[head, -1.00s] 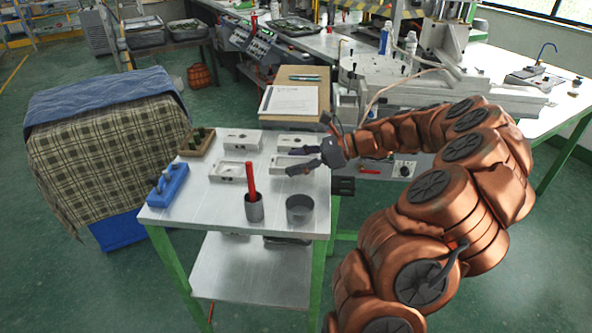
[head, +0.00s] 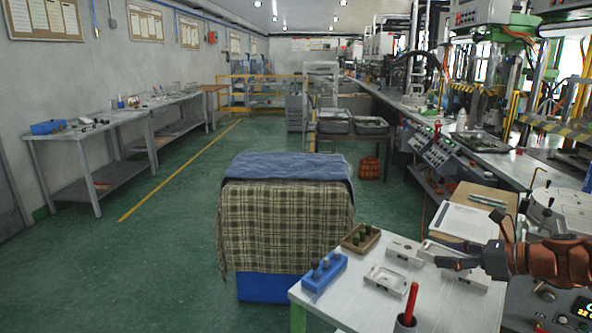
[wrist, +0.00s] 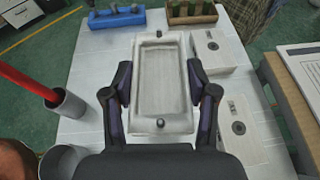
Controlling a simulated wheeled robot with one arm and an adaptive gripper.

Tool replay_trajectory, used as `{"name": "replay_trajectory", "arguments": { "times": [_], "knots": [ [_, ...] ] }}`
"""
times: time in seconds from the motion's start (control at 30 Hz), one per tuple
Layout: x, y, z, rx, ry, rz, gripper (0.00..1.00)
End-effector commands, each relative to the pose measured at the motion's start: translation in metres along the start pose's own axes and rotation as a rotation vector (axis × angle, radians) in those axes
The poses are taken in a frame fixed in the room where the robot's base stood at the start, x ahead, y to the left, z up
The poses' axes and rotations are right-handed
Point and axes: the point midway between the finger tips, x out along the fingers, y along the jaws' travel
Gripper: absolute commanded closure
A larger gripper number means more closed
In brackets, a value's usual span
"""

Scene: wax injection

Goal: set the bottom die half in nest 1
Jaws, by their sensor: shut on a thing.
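My gripper (head: 452,257) is low over the right part of the small white table. In the wrist view, its fingers (wrist: 160,85) are shut on the two long sides of a pale rectangular die half (wrist: 160,128) with a shallow open cavity and a pin at each end. I take it as the bottom die half; it also shows in the head view (head: 468,274). I cannot tell whether it is clear of the table. A similar cavity half (head: 385,278) lies to its left. Nest 1 cannot be made out.
A blue holder (head: 325,272), a brown block (head: 361,238) and a cup with a red stick (head: 406,322) stand on the table. A cloth-covered stack (head: 286,225) stands left of it.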

Motion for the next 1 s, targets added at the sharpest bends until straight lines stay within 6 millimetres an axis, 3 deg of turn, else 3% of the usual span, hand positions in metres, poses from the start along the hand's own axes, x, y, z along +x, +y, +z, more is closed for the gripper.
{"name": "replay_trajectory", "arguments": {
  "times": [0.1, 0.57, 1.0],
  "knots": [
    [0.023, -0.003, 0.019, 0.018, -0.001, -0.050, 0.91],
    [0.099, 0.002, 0.065, 0.102, -0.002, -0.247, 0.91],
    [0.151, 0.038, 0.096, 0.165, -0.004, -0.396, 0.91]
  ]
}}
